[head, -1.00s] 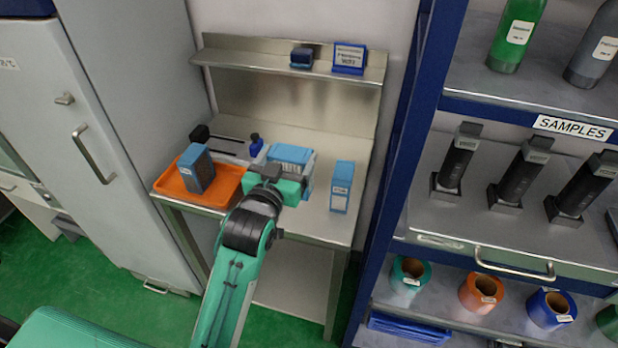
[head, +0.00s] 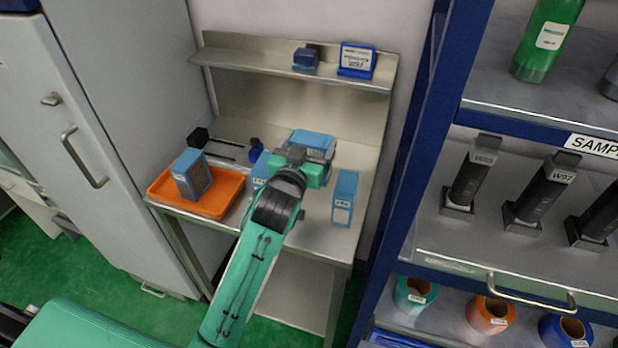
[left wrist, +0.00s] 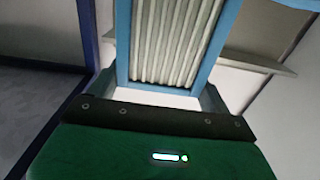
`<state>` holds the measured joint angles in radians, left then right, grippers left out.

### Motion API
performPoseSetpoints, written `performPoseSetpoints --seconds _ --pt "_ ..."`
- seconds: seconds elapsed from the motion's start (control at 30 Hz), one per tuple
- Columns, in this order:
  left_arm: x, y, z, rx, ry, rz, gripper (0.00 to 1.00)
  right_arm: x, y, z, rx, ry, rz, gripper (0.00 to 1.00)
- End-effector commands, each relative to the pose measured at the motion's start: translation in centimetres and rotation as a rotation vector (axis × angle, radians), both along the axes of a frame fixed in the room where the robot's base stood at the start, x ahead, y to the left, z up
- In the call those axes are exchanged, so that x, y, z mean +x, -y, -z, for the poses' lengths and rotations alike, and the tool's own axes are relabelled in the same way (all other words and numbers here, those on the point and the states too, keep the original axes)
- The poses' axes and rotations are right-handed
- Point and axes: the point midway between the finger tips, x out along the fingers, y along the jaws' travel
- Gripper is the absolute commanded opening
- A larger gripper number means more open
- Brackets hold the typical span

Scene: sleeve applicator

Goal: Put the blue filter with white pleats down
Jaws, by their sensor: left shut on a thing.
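The blue filter with white pleats (left wrist: 172,42) fills the upper middle of the left wrist view, its pleated face toward the camera. My left gripper (left wrist: 160,92) is shut on it, with a finger on each side. In the head view the filter's blue top (head: 312,140) shows just beyond my left gripper (head: 300,157), over the steel bench (head: 240,222). The gripper and arm hide its lower part, so I cannot tell whether it touches the bench. My right gripper is not in view.
A blue filter (head: 190,174) stands in an orange tray (head: 222,198) at left. Another blue box (head: 345,199) stands right of my gripper, and one (head: 261,169) is close on its left. A small dark blue bottle (head: 255,149) stands behind. A steel shelf (head: 270,57) overhangs the bench.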

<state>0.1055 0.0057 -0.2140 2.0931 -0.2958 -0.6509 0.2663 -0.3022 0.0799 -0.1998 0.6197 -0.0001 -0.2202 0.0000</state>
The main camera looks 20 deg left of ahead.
Motion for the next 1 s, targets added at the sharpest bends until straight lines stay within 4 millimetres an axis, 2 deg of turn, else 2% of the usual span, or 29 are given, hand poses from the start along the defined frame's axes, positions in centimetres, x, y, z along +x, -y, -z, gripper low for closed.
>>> performPoseSetpoints --seconds 0.03,0.2,0.43,0.6,0.73,1.0 --pt "0.0 0.0 1.5 0.002 -0.007 -0.001 0.37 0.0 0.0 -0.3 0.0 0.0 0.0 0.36" --pt "0.0 0.0 4.9 0.001 -0.003 -0.001 0.37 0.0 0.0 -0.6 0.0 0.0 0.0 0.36" --pt "0.0 0.0 7.0 0.0 0.0 -0.001 0.37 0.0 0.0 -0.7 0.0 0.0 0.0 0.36" --pt "0.0 0.0 9.6 0.0 -0.001 -0.001 0.37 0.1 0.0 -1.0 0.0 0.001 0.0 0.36" --pt "0.0 0.0 10.6 0.0 0.001 -0.001 0.37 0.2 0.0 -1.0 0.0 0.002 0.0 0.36" --pt "0.0 0.0 10.7 0.0 0.002 0.0 0.37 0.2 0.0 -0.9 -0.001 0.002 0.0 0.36"
